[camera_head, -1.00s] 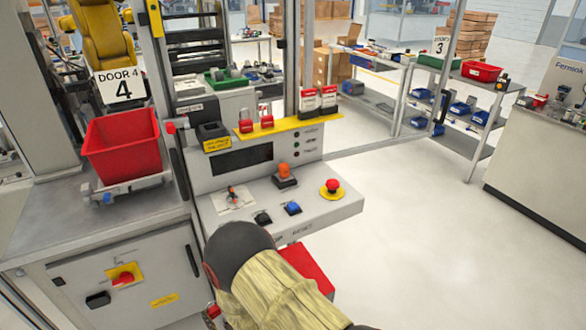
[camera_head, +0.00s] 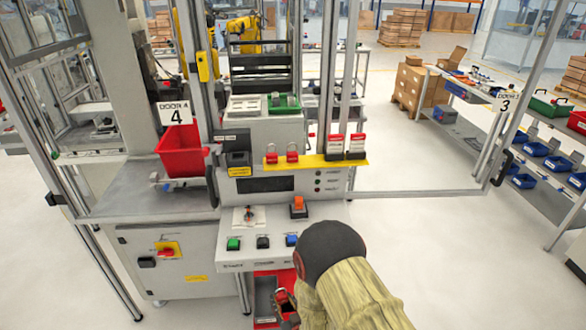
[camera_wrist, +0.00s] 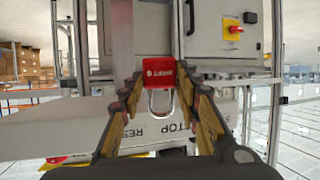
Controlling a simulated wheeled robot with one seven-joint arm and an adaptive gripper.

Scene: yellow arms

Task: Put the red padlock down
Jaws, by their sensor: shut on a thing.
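The red padlock (camera_wrist: 160,70) is held between the fingertips of my gripper (camera_wrist: 159,84) in the wrist view, its metal shackle towards my palm. My gripper is shut on it. In the head view, my gripper (camera_head: 285,308) is low, in front of the grey control panel and below its front edge, partly hidden by my arm. Two other red padlocks (camera_head: 271,158) (camera_head: 292,156) are at the yellow ledge (camera_head: 313,165) above the panel.
The control panel (camera_head: 262,218) carries several push buttons. A red tray (camera_head: 272,270) is beneath it, partly hidden by my arm. A red bin (camera_head: 182,150) stands on the grey bench at left. The floor (camera_head: 450,240) at right is clear.

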